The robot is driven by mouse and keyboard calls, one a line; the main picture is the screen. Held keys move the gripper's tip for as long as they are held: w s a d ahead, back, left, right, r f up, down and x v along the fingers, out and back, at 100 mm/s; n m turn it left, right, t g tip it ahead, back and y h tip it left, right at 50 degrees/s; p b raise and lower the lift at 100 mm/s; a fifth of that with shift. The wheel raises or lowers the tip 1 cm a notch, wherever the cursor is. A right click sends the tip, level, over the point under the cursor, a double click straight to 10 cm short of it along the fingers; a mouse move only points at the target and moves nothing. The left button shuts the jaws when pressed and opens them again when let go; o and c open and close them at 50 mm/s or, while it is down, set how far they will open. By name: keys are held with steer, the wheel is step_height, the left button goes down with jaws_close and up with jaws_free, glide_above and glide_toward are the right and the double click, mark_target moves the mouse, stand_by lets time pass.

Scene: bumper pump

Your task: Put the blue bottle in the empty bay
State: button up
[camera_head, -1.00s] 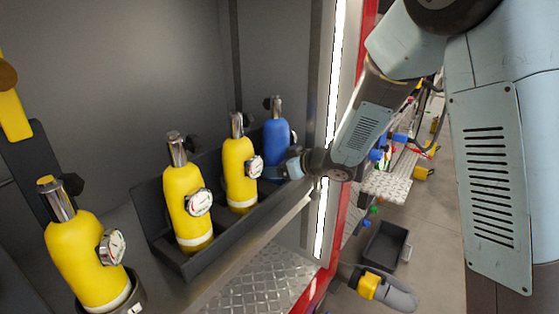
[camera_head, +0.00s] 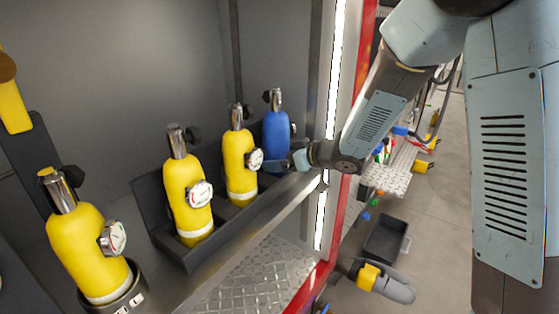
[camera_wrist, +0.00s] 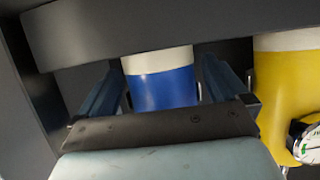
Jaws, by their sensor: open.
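The blue bottle (camera_head: 277,138) stands upright at the far right end of the dark rack (camera_head: 192,258), beside two yellow bottles. Its lower part is partly hidden by my gripper (camera_head: 268,168) in the head view. In the wrist view, the blue bottle (camera_wrist: 164,88) shows its blue side and white band between the two spread fingers of my gripper (camera_wrist: 162,78). The fingers are open, with a narrow gap visible beside the bottle. I cannot make out an empty bay in these views.
Yellow bottles with gauges (camera_head: 187,195) (camera_head: 240,165) stand in the rack. Another yellow bottle (camera_head: 85,250) stands in a round holder at the left. A lit door post (camera_head: 335,70) is close to my arm. A dark crate (camera_head: 384,240) lies on the floor outside.

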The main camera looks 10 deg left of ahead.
steer(key=v, duration=1)
